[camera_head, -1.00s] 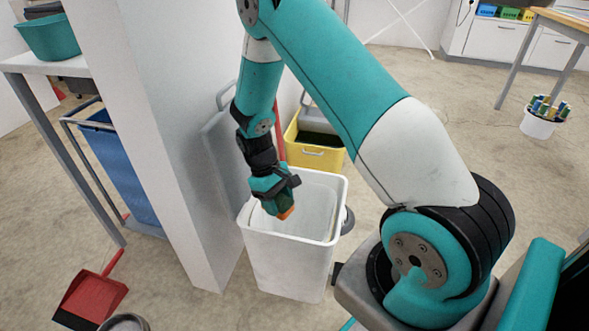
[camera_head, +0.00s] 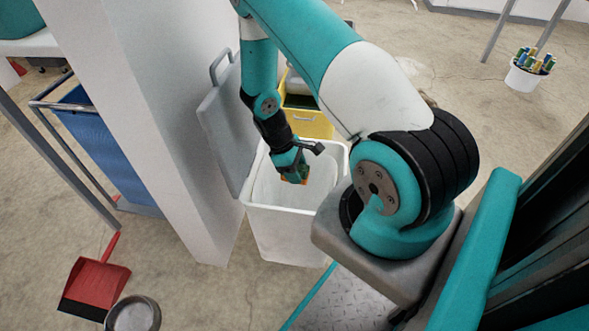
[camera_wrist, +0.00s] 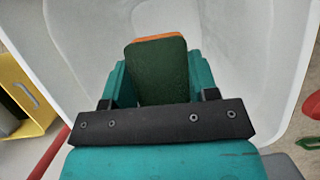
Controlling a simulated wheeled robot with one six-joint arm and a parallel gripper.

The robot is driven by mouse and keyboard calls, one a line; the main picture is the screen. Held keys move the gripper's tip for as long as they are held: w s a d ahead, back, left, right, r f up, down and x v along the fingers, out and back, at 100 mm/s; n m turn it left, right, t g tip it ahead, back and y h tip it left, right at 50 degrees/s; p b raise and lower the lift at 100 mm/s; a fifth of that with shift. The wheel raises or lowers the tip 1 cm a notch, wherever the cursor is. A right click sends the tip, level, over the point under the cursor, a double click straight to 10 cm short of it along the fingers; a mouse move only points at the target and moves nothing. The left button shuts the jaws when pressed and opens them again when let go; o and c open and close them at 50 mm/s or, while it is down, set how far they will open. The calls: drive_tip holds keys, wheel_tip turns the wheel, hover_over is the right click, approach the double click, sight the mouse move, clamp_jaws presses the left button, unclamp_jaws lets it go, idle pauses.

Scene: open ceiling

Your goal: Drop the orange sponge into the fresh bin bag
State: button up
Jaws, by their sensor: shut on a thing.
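My gripper (camera_head: 297,174) is shut on the orange sponge (camera_head: 304,178), which has a dark green side. In the wrist view the sponge (camera_wrist: 160,75) stands out between my teal fingers, its green face toward the camera and an orange edge at its far end. The white bin (camera_head: 284,235) stands open with a pale bag (camera_head: 322,172) lining its inside. My gripper and the sponge are over the bin's mouth; I cannot tell how far below the rim they reach. In the wrist view the bag's inside (camera_wrist: 222,40) surrounds the sponge.
The bin's grey lid (camera_head: 228,130) is raised against a white pillar (camera_head: 165,130) at left. A yellow bucket (camera_head: 310,122) stands behind the bin. A red dustpan (camera_head: 98,283) and a metal bowl (camera_head: 133,315) lie at front left. A blue-sided cart (camera_head: 105,145) is beyond the pillar.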

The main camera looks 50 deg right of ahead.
drive_tip(key=shift+f, duration=0.85)
drive_tip(key=o, duration=1)
drive_tip(key=shift+c, duration=0.2)
drive_tip(key=shift+r, duration=0.1)
wheel_tip(320, 180, up, 20)
drive_tip(key=p, duration=0.6)
drive_tip(key=shift+a, duration=0.1)
